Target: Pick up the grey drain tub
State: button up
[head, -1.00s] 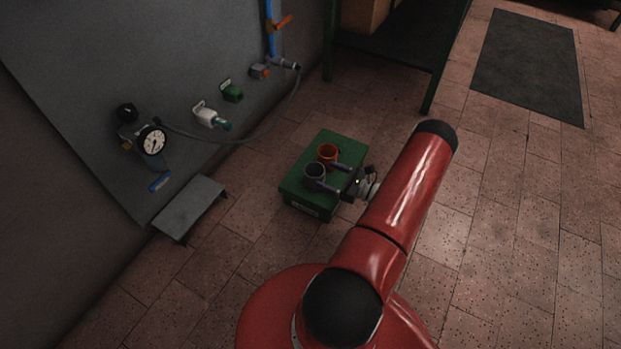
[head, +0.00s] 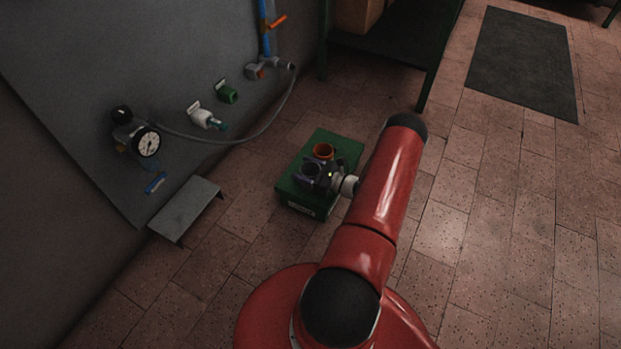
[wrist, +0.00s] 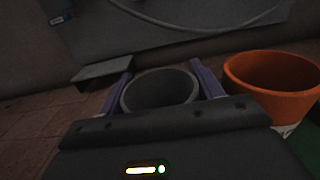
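The grey drain tub (head: 312,170) stands on top of the green box, beside an orange tub (head: 323,151). In the wrist view the grey tub (wrist: 160,90) sits between the two purple fingers of my gripper (wrist: 162,82), one on each side. The fingers are spread around the tub; the left one is close to its wall, and I cannot tell whether either touches. The lower part of the tub is hidden by the gripper body. The orange tub (wrist: 272,84) is just right of the right finger.
The green box (head: 304,207) stands on the tiled floor. Left of it are a low grey step (head: 186,208) and a wall panel with a gauge (head: 147,143), valves and a hose (head: 262,130). A dark shelf (head: 390,60) stands behind.

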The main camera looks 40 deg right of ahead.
jog(key=c, duration=0.4)
notch_tip(320, 180, up, 20)
jog(key=p, duration=0.2)
jog(key=shift+p, duration=0.4)
